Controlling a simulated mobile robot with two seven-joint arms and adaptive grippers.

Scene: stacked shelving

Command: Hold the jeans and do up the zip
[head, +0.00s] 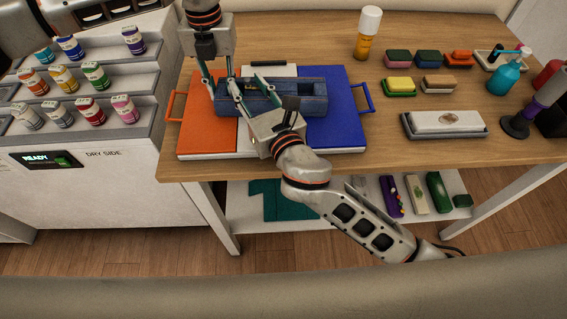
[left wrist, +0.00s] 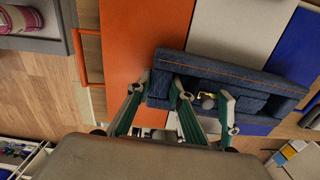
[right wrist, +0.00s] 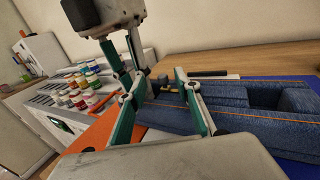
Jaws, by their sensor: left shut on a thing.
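The dark blue jeans (head: 300,88) lie as a folded denim block with an open trough across the board's orange, white and blue panels. Orange stitching shows in the left wrist view (left wrist: 225,70). My left gripper (head: 210,85) reaches down from the top and is shut on the jeans' left end. My right gripper (head: 238,92) comes from the lower right, its fingers apart at the same end, close to the left fingers. A small brass-coloured piece (left wrist: 207,100) shows beside the trough; I cannot tell whether it is the zip pull. The zip's teeth are not clear.
The board (head: 340,120) has orange and blue handles. A stepped rack of jars (head: 90,75) stands left. Bare tabletop lies between the board and the tray.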

